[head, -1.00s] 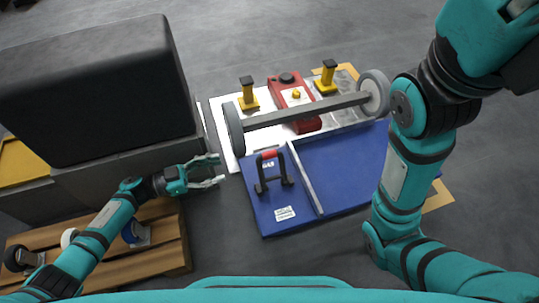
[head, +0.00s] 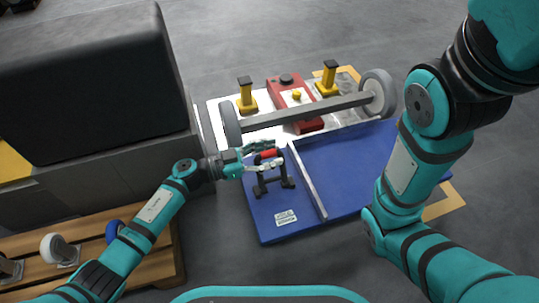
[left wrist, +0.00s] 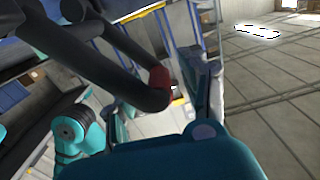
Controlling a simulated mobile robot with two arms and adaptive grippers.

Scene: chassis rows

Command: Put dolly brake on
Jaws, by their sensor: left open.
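The blue dolly deck (head: 345,160) carries a black hoop-shaped lever (head: 259,186) with a red grip (head: 269,154), likely the brake; it stands upright near the deck's left side. My left gripper (head: 274,155) is open, its fingers reaching in from the left on either side of the red grip. In the left wrist view the red grip (left wrist: 159,77) and black lever bars show close in front of the open fingers. I cannot tell whether the fingers touch the grip. My right arm shows at the right, but its gripper is out of view.
A grey axle with two wheels (head: 310,110) lies across the back part, near two yellow posts (head: 246,94) and a red block (head: 283,95). A large black box on a grey base (head: 90,85) stands at left. A wooden pallet (head: 150,258) with casters is at lower left.

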